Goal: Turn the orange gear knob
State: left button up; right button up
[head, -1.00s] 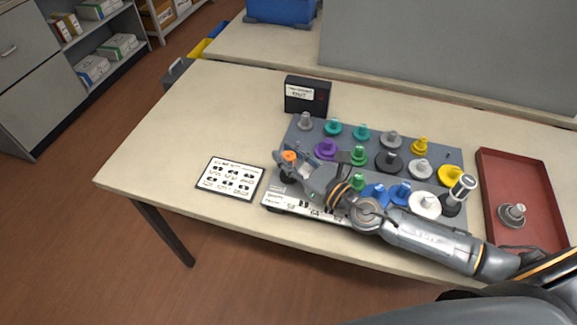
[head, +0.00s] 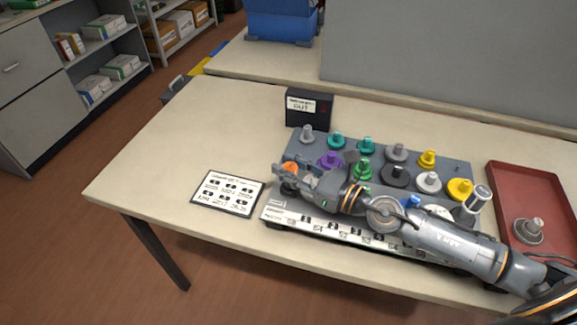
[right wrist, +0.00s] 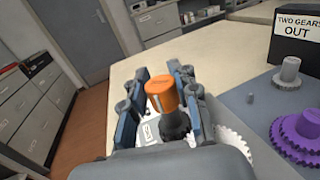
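The orange gear knob (right wrist: 163,95) stands upright on a dark stem in the right wrist view. In the head view the orange knob (head: 289,168) shows at the left end of the gear board (head: 466,168), partly covered by my right gripper (head: 285,172). In the right wrist view my right gripper (right wrist: 160,85) has one finger on each side of the knob. A gap shows between the left finger and the stem, so the fingers look open; contact on the right side is unclear. My left gripper is not in view.
Purple (head: 331,160), green (head: 364,170), teal, grey and yellow gears stand close by on the board. A black box reading "TWO GEARS OUT" (head: 309,108) stands behind. A red tray (head: 511,180) holds a grey gear (head: 528,231). A printed card (head: 228,193) lies left; the table beyond is clear.

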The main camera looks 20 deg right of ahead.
jog(key=o, duration=0.4)
jog(key=shift+c, duration=0.2)
jog(key=shift+s, duration=0.1)
jog(key=shift+s+d, duration=0.2)
jog(key=shift+s, duration=0.15)
jog(key=v, duration=1.1)
jog(key=shift+d, duration=0.15)
jog(key=shift+r, duration=0.1)
